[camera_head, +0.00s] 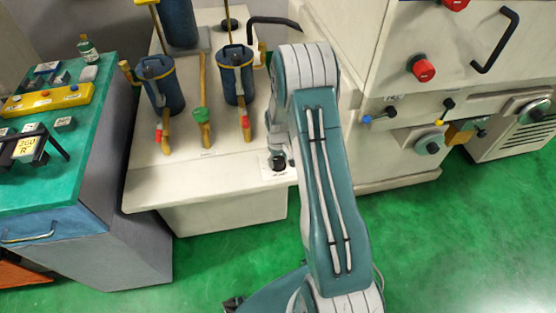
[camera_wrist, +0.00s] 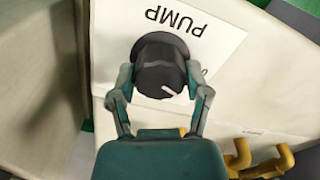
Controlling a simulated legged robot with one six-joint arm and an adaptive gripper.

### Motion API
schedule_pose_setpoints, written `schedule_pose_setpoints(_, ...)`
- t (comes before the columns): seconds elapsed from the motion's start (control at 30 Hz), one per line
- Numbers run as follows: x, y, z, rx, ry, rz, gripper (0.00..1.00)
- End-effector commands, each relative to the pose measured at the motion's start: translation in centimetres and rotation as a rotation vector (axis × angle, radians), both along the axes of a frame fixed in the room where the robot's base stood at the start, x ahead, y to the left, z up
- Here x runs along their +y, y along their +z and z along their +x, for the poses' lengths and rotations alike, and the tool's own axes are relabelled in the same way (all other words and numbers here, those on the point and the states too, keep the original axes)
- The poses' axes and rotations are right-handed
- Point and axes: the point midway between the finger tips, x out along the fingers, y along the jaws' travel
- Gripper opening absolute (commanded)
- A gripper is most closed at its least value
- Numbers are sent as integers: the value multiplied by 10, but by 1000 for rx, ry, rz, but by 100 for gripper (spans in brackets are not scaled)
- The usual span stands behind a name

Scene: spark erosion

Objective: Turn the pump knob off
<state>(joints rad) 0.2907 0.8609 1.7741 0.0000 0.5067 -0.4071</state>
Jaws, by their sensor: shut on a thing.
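The pump knob (camera_wrist: 161,62) is a black round knob with a white pointer line, on a white label (camera_wrist: 215,38) that reads PUMP, upside down in the wrist view. The pointer line faces the lower right there. My gripper (camera_wrist: 160,78) has one finger on each side of the knob and is shut on it. Part of another mark on the label shows beside the right finger, mostly hidden. In the head view my gripper (camera_head: 279,153) reaches down to the label at the front right of the cream cabinet (camera_head: 225,172).
A cream machine with a red knob (camera_head: 423,70) stands to the right. A green-topped bench (camera_head: 85,130) is at left. Green floor is clear in front.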

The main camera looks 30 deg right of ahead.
Motion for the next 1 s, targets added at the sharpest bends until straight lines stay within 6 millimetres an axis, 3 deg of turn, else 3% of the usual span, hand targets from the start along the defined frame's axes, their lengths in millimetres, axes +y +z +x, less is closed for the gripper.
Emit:
schedule_pose_setpoints(0.5,0,-1,0,-1,341,0,14)
schedule_pose_setpoints(1.0,0,-1,0,-1,406,-1,14)
